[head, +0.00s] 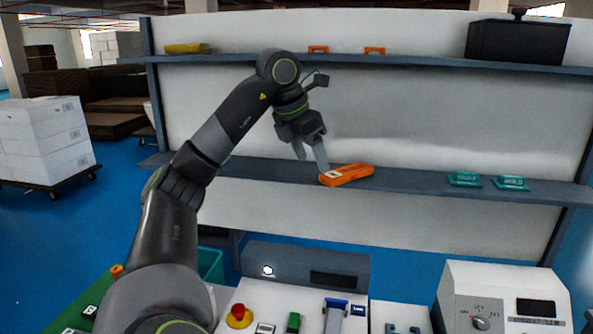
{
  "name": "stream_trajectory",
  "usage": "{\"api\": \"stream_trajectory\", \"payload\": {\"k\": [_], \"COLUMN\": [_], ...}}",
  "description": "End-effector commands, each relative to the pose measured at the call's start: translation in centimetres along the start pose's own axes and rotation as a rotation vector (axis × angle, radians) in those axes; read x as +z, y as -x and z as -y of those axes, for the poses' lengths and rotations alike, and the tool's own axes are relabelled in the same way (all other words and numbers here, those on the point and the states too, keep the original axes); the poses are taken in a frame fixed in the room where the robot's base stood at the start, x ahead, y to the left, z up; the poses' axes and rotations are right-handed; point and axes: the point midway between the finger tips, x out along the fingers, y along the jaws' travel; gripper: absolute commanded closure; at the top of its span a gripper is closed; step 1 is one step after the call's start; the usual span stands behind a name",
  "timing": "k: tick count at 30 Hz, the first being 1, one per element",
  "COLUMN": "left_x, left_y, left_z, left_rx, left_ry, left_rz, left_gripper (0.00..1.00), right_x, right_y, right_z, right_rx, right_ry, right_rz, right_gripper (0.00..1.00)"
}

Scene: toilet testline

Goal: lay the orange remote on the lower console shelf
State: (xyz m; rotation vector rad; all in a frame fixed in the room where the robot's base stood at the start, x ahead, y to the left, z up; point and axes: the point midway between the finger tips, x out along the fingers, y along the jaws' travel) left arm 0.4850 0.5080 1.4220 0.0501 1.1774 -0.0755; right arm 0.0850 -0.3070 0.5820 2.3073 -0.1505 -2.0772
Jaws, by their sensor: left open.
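The orange remote (350,175) lies on the lower console shelf (413,185), near its middle. My left gripper (313,166) is just to the left of the remote, with its fingers pointing down toward the shelf. The fingers are open and hold nothing. One fingertip is close to the remote's left end; I cannot tell whether they touch. My right gripper is not in view.
The upper shelf (420,68) holds a yellow item (187,48), two orange pieces (318,49) (374,51) and a black box (517,42). The console (504,300) stands below.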

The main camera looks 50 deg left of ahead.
Motion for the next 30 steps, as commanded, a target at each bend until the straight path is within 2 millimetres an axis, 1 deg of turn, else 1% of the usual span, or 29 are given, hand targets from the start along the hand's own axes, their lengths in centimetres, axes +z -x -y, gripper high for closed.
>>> {"api": "stream_trajectory", "payload": {"k": [1,6,9,15,30], "left_x": [-0.9,-2.3,-2.8,-3.2,-3.1], "left_y": [-0.1,0.6,0.9,1.3,1.3], "left_z": [-0.1,-0.1,-0.1,0.0,0.0], "left_rx": [0.006,0.004,0.002,0.000,0.000], "left_ry": [0.001,0.001,0.000,0.000,0.000], "left_rz": [-0.001,0.000,0.000,-0.001,-0.001], "left_gripper": [0.37,0.37,0.37,0.37,0.37], "right_x": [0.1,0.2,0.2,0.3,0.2], "right_y": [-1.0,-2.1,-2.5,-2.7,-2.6], "right_z": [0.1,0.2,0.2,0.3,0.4], "right_rx": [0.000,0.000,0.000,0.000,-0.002], "right_ry": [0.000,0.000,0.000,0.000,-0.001], "right_rz": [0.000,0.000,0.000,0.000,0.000], "right_gripper": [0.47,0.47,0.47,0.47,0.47]}}
